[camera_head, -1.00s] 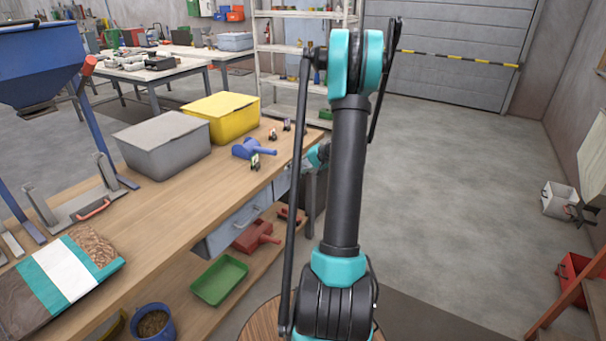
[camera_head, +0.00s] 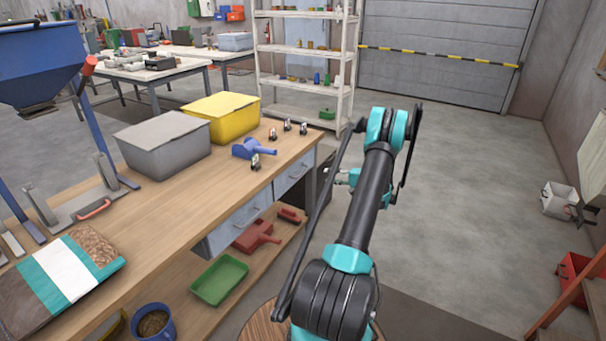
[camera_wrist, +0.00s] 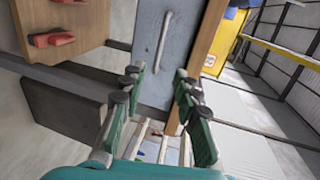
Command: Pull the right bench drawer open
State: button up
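The right bench drawer (camera_head: 293,173) has a blue-grey front with a metal bar handle, under the bench top's far right end. It looks shut. In the wrist view, tilted on its side, the drawer front (camera_wrist: 150,83) shows its handle (camera_wrist: 163,41) upright in the picture. My gripper (camera_wrist: 160,84) is open and empty. Its two green fingers are spread, with the handle beyond the fingertips and not between them. In the head view my arm mostly hides the gripper; teal parts show just right of the bench end.
The left drawer (camera_head: 240,222) is beside it. A blue scoop (camera_head: 252,149) and several small clips stand on the bench top (camera_head: 160,215). A red scoop (camera_head: 256,236) and green tray (camera_head: 219,279) lie on the lower shelf.

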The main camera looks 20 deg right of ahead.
aim_at(304, 172)
jog(key=x, duration=1.5)
jog(key=shift+r, duration=0.1)
jog(key=shift+c, duration=0.6)
grip_shut()
